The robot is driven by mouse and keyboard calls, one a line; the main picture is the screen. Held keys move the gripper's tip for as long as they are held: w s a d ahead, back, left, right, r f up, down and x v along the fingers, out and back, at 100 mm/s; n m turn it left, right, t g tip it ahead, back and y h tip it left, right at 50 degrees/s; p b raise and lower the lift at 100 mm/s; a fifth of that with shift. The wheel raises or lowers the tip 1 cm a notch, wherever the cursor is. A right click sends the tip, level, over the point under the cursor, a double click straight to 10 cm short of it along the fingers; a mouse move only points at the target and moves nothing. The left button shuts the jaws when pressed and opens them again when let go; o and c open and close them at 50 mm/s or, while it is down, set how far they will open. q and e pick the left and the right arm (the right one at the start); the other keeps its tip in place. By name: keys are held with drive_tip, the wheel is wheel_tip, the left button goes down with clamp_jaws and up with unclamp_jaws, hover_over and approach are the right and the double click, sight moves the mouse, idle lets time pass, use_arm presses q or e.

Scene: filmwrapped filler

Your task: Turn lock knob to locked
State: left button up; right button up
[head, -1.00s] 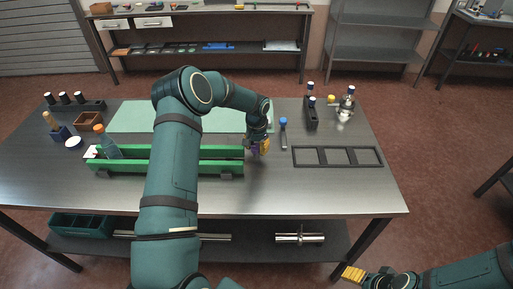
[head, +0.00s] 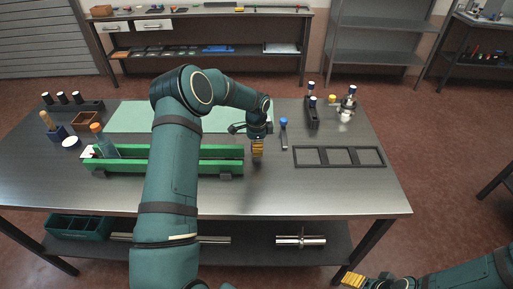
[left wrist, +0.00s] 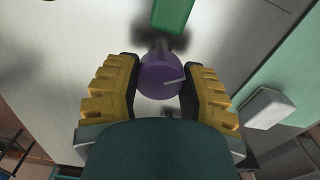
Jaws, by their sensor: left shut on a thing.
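A purple round knob (left wrist: 158,82) with a pale pointer line sits between the yellow fingers of my left gripper in the left wrist view. The line runs toward the right and slightly up. My left gripper (head: 257,149) is shut on the knob, at the right end of the green rail fixture (head: 222,163) on the steel table. In the head view the fingers hide the knob. My right gripper (head: 353,279) is at the bottom right, away from the table; whether it is open is unclear.
A blue-capped tool (head: 284,133) lies just right of my left gripper. A dark three-bay frame (head: 338,165) lies farther right. A pale green mat (head: 130,117) is behind the rail. The table's front right is clear.

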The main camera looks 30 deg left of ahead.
use_arm(q)
drive_tip(key=m, duration=0.3)
drive_tip(key=shift+m, duration=1.9)
drive_tip(key=o, duration=0.9)
drive_tip(key=shift+o, duration=0.2)
drive_tip(key=shift+r, duration=0.1)
wheel_tip(320, 180, up, 12)
